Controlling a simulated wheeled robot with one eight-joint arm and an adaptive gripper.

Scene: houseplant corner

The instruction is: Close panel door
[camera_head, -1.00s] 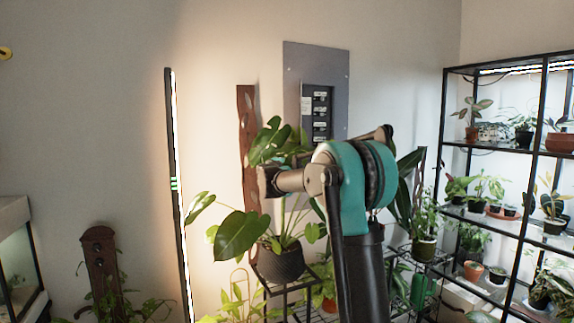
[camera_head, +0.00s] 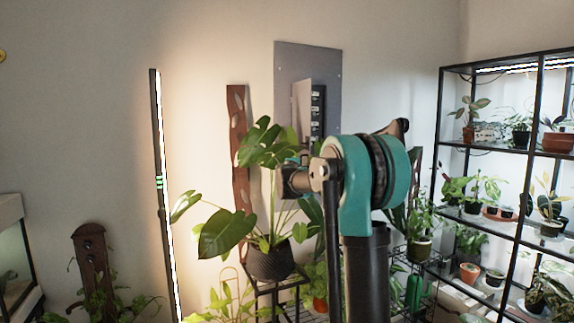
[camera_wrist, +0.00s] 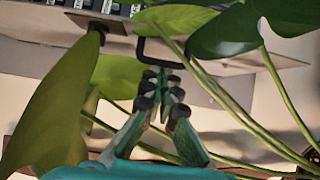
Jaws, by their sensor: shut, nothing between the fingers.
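The grey electrical panel (camera_head: 330,75) hangs on the wall in the head view. Its door (camera_head: 301,105) stands partly open at the left of the opening, and the breakers (camera_head: 317,112) show beside it. The lower part of the panel is hidden by leaves and my arm. In the wrist view, breakers (camera_wrist: 103,6) show at the top edge. My gripper (camera_wrist: 160,76) is shut and empty, its fingertips just below a dark, bent handle-like bar (camera_wrist: 141,48). I cannot tell whether they touch it. In the head view the fingertips are hidden.
A potted plant (camera_head: 274,262) with large leaves stands on a wire stand in front of the panel. Its leaves (camera_wrist: 60,105) and stems surround my gripper. A lit light bar (camera_head: 160,190) stands left, and a black plant shelf (camera_head: 437,150) stands right.

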